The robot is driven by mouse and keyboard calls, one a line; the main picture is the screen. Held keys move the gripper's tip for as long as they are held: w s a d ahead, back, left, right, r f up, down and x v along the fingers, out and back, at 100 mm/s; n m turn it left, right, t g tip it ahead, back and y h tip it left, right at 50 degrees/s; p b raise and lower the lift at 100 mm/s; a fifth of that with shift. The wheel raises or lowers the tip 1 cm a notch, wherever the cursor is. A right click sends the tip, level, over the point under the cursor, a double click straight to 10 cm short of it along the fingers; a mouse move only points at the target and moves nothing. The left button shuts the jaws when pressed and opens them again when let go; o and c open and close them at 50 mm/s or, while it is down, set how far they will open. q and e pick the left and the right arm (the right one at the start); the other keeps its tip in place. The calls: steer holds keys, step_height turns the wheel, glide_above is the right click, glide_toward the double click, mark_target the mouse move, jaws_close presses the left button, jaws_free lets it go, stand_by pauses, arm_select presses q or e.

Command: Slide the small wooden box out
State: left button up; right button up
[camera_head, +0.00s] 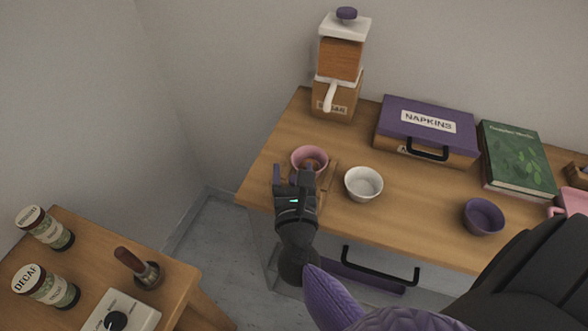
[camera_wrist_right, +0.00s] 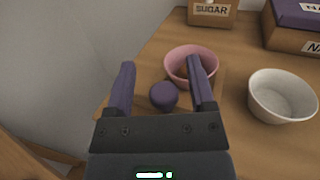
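A wooden piece (camera_head: 330,177) with a raised edge lies beside and under the pink bowl (camera_head: 310,158) at the table's front left; I cannot tell whether it is a box. My right gripper (camera_head: 293,172) is at its left and partly covers it. In the right wrist view, the right gripper (camera_wrist_right: 165,85) is open, with a round purple knob (camera_wrist_right: 163,96) between and beyond its fingers; I cannot tell whether they touch it. Further back stands a wooden box labelled SUGAR (camera_head: 333,103), below a wooden body with a white top and a white handle. My left gripper is out of view.
A white bowl (camera_head: 363,184) stands just right of the gripper, with a purple bowl (camera_head: 483,217) farther right. A purple-topped napkins box (camera_head: 430,122) and green book (camera_head: 516,157) stand behind. The side table (camera_head: 75,228) at left holds jars.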

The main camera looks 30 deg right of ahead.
steer(key=shift+d, duration=0.1)
steer(key=shift+r, duration=0.1)
step_height(320, 180, up, 10)
steer(key=p, duration=0.9)
